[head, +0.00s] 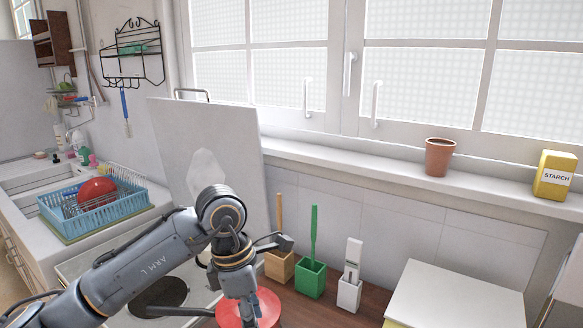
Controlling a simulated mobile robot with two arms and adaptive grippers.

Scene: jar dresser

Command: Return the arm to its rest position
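My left arm (142,268), marked "ARM L", comes in from the lower left and bends at a raised joint in front of the stove's upright white lid. From there its outer part points down over a red round object (268,309) at the stove's right edge. Dark parts show at the lower end of this arm, but I cannot make out two fingertips or anything held between them. My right arm and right gripper are not in view.
A stove with a dark burner (160,297) lies below the arm. Wooden, green (310,279) and white (349,293) holders stand close on its right. A blue dish rack (95,205) is at left. A terracotta pot (439,157) and starch box (554,175) stand on the sill.

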